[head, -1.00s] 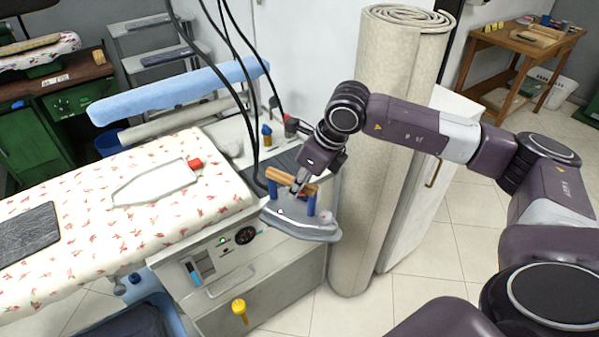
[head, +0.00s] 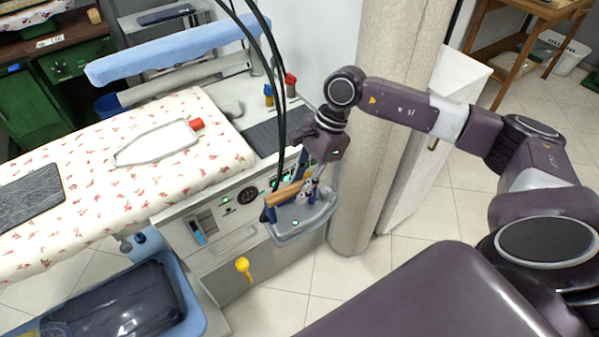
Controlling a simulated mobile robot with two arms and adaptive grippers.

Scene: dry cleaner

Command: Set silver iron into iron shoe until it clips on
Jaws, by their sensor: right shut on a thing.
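The silver iron (head: 303,222), with a wooden handle (head: 285,194) on blue posts, hangs from my right gripper (head: 309,189), which is shut on it. The iron is in front of the right end of the ironing table's control panel and appears raised off any surface. The iron shoe (head: 157,145), a pale iron-shaped plate with a grey rim and a red tab at its right end, lies on the flowered board (head: 90,180), well left of the iron. The gripper's fingertips are partly hidden. My left gripper is not in view.
A dark ribbed pad (head: 273,136) and small bottles stand on the table's right end. Black cables hang down close to my right gripper. A rolled carpet (head: 385,150) stands just right of it. A blue padded arm (head: 170,52) spans the back of the board.

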